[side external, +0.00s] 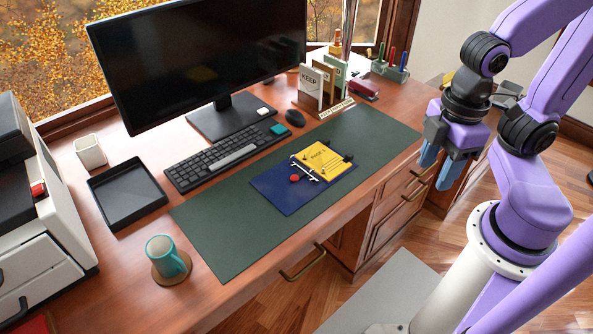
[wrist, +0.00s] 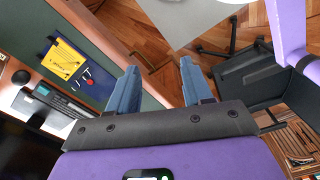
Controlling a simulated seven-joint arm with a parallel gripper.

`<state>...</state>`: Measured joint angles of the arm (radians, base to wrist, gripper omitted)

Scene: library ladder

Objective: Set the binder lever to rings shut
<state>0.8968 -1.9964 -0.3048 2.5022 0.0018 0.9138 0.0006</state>
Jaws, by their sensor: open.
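A blue binder (side external: 283,193) lies open on the green desk mat (side external: 224,240), with a yellow sheet (side external: 322,161) on its far right part. A small lever with a red knob (side external: 294,178) and metal rings (side external: 306,171) sit beside the sheet. Whether the rings are open or shut is too small to tell. In the wrist view the yellow sheet (wrist: 64,60) and red knob (wrist: 89,83) show at the upper left. My gripper (side external: 436,168) is open and empty, with blue fingers, off to the right of the binder and apart from it. It also shows in the wrist view (wrist: 158,88).
A keyboard (side external: 220,157), mouse (side external: 295,118) and monitor (side external: 205,60) stand behind the mat. A card holder (side external: 318,88) and red stapler (side external: 363,90) are at the back right. A teal mug (side external: 166,257) and black tray (side external: 128,194) are at left. The mat around the binder is clear.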

